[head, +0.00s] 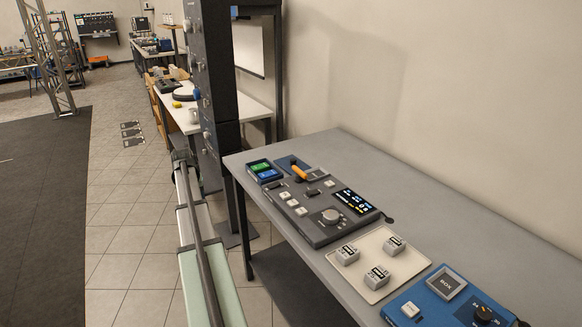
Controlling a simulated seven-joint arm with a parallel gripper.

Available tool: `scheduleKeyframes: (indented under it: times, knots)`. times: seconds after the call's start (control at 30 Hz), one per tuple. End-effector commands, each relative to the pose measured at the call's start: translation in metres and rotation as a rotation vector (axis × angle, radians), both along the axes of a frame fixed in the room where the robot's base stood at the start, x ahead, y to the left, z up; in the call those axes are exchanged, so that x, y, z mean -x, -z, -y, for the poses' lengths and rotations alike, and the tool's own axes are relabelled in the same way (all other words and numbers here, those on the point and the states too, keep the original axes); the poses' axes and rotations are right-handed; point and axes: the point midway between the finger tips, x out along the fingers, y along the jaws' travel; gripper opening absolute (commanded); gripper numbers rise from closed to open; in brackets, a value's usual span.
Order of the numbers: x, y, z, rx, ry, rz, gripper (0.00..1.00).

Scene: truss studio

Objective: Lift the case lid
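I cannot make out a case with a lid for certain in the head view. A blue box-shaped unit (418,296) at the bottom right has a black knob, a white button and a grey square marked "BOX"; the picture's edge cuts it off. A dark grey console (322,233) with buttons, a silver knob and a lit display lies flat on the grey table (440,205). My gripper is not in view.
A cream board (375,289) with several small grey blocks lies between console and blue unit. Behind the console are a blue-and-green screened unit (263,171) and an orange-handled item (298,172). The table's right side is bare, against the wall (450,90). A dark column (212,70) stands left.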

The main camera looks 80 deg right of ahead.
Motion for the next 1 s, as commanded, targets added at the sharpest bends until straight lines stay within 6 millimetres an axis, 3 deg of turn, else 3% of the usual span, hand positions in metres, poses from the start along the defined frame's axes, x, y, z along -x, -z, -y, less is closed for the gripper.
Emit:
scheduleKeyframes:
  times: [0.03,0.2,0.5,0.6,0.73,0.83,1.0]
  knots:
    - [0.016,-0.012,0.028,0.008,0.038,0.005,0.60]
    - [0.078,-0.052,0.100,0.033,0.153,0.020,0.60]
    - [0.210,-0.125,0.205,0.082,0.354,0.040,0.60]
    - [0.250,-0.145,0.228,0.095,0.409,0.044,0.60]
    - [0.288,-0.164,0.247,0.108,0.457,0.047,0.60]
    - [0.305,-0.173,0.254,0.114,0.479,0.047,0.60]
    - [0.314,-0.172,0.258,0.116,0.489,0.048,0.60]
